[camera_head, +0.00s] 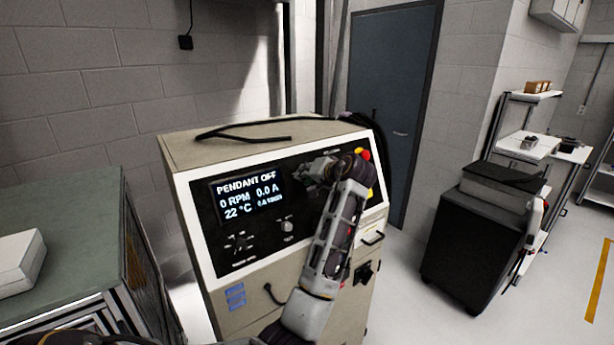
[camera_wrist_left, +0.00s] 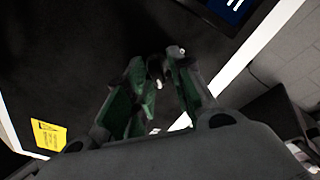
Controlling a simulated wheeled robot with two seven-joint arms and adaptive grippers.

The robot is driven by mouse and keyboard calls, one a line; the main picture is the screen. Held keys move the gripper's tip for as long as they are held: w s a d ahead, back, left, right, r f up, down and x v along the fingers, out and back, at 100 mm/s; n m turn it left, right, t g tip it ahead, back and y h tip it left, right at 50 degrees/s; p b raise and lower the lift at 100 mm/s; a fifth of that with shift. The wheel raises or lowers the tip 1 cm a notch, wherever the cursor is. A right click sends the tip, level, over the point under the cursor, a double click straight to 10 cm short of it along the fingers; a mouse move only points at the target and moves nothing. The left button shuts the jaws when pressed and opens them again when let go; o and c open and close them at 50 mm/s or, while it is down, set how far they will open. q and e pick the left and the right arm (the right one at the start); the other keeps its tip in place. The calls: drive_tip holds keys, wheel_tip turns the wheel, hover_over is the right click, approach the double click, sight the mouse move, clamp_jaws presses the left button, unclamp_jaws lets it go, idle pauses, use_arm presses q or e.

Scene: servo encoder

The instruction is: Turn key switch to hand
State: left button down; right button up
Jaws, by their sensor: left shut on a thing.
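The control cabinet (camera_head: 185,160) has a black front panel with a lit display (camera_head: 247,194) reading "PENDANT OFF", "0 RPM", "0.0 A" and "22 °C". My left gripper (camera_head: 308,174) is at the upper middle of this panel, right of the display. In the left wrist view, its green-padded fingers (camera_wrist_left: 159,70) are close together on a small part, with a light bit showing between them. That part is mostly hidden, so I cannot clearly make out the key switch or its position. My right gripper is not in view.
Below the display are a black dial (camera_head: 240,243) and a light knob (camera_head: 287,226). A red stop button (camera_head: 366,154) is at the panel's upper right. A black cable (camera_head: 245,137) lies on the cabinet top. A green-topped bench (camera_head: 70,225) stands at the left.

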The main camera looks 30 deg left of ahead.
use_arm(q)
drive_tip(key=c, duration=1.5)
unclamp_jaws()
drive_tip(key=v, duration=1.2)
drive_tip(key=shift+w+r, duration=0.1)
drive_tip(key=shift+w, duration=0.05)
